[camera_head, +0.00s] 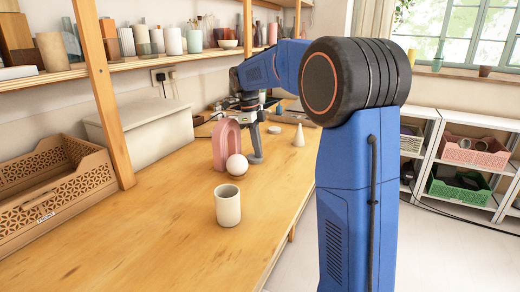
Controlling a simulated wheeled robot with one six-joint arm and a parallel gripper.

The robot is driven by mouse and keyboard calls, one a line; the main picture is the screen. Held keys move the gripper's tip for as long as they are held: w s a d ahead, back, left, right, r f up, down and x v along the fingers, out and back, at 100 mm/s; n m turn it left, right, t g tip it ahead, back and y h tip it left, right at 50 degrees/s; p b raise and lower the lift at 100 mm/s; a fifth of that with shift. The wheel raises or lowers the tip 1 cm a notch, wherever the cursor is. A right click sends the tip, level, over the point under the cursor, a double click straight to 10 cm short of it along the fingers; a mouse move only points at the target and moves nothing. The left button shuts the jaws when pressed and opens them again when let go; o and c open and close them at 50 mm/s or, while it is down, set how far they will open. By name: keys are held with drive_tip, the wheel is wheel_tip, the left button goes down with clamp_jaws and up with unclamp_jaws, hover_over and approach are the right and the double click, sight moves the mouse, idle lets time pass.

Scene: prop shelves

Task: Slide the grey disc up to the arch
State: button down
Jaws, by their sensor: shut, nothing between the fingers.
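The pink arch (220,146) stands upright on the wooden bench, left of my gripper. My gripper (256,159) points down with its fingertips low near the bench, right of the arch and just behind the white ball. It looks shut and empty. A small pale grey, flat round thing (274,129) lies on the bench beyond the gripper, to its right. It may be the grey disc, but it is too small to be sure. It looks apart from the arch.
A white ball (237,165) sits in front of the arch. A cream cup (228,206) stands nearer, and a pale cone (299,136) stands to the right. A lattice crate (52,196) and a white box (150,128) line the left.

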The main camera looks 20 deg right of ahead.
drive_tip(key=shift+w+a+f, duration=0.1)
drive_tip(key=shift+a+f, duration=0.1)
drive_tip(key=shift+f, duration=0.15)
